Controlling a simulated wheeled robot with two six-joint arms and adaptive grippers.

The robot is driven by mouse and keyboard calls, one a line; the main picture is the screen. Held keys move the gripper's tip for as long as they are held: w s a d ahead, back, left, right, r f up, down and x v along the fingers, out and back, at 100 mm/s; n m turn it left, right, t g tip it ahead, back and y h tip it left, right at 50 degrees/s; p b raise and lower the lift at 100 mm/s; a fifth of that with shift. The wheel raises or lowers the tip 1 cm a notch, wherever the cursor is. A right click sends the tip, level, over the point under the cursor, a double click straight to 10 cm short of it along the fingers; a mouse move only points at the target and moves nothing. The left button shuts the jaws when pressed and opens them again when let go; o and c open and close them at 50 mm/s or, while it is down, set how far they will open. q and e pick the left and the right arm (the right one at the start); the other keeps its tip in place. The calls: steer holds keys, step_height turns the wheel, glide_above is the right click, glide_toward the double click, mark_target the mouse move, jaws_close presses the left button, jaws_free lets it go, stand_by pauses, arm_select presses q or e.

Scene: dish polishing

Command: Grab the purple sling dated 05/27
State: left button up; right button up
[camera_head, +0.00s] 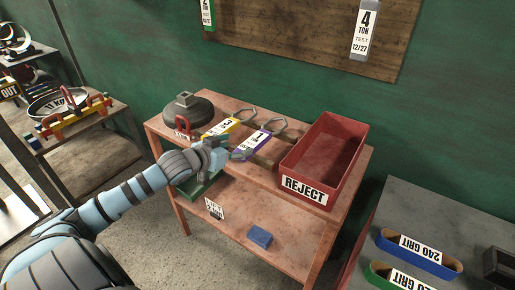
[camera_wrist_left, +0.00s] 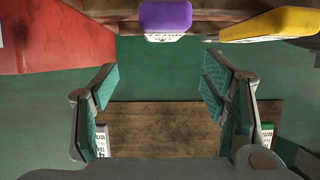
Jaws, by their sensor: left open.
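The purple sling (camera_head: 252,144) lies on the upper shelf of the orange rack, with a white label whose date I cannot read. Its rounded purple end shows at the top of the left wrist view (camera_wrist_left: 165,18). A yellow sling (camera_head: 221,128) lies to its left and also shows in the wrist view (camera_wrist_left: 272,24). My left gripper (camera_head: 232,154) is at the shelf's front edge, close to the near end of the purple sling. In the wrist view its fingers (camera_wrist_left: 160,92) are spread with nothing between them. My right gripper is out of view.
A red REJECT bin (camera_head: 304,187) stands right of the slings. A grey weight (camera_head: 188,109) and red shackle (camera_head: 182,127) are at the left. A blue block (camera_head: 260,237) lies on the lower shelf. A wooden board (camera_head: 300,35) with tagged slings hangs behind.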

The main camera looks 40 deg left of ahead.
mark_target(255, 140)
arm_select(q)
steer(key=b+x, duration=0.1)
steer(key=x, duration=0.3)
steer(key=b+x, duration=0.1)
steer(key=x, duration=0.3)
steer(key=f+b+x, duration=0.1)
steer(key=x, duration=0.3)
steer(key=shift+a, duration=0.25)
steer(key=shift+w, duration=0.15)
steer(key=c, duration=0.8)
jaws_close()
steer(key=shift+r, duration=0.15)
